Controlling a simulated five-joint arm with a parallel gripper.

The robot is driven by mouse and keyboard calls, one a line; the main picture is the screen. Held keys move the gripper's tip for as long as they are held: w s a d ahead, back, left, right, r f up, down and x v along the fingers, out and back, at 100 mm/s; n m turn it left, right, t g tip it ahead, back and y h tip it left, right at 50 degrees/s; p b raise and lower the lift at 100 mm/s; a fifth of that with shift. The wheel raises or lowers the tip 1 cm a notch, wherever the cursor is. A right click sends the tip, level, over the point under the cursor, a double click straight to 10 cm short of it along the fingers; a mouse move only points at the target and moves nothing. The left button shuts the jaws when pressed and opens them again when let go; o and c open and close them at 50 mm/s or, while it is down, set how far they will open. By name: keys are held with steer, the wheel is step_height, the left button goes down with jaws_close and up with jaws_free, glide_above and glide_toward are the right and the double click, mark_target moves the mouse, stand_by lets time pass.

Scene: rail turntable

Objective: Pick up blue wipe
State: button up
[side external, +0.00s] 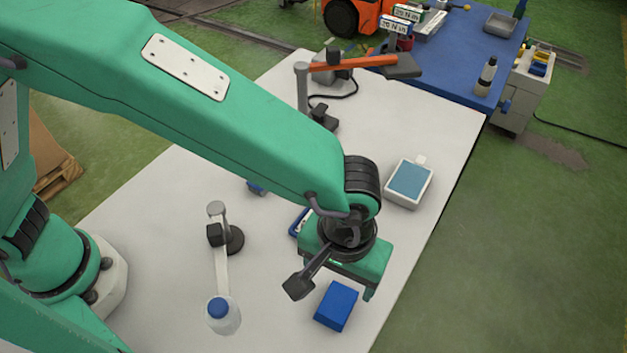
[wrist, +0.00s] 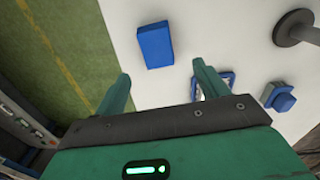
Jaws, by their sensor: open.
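A folded-looking blue block, which I take for the blue wipe (side external: 336,306), lies flat on the white table near its front right edge. In the wrist view the blue wipe (wrist: 155,45) is fully visible, a little beyond the fingertips and roughly between their lines. My gripper (side external: 338,274) is above the table, just behind the wipe in the side view. In the wrist view my gripper (wrist: 161,72) has its two fingers wide apart with nothing between them. It does not touch the wipe.
A blue-rimmed item (side external: 298,222) lies partly hidden behind my gripper. A small blue object (wrist: 280,97) is nearby. A black-based stand (side external: 235,240), a blue-capped bottle (side external: 222,317) and a tray with a blue-grey pad (side external: 387,193) also stand on the white table (side external: 440,135).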

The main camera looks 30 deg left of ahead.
mark_target(339, 297)
steer(key=shift+w+d+f, duration=0.1)
steer(key=shift+d+f, duration=0.05)
steer(key=shift+f, duration=3.8)
steer(key=c, duration=1)
steer(key=shift+c, duration=0.2)
step_height(339, 297, up, 10)
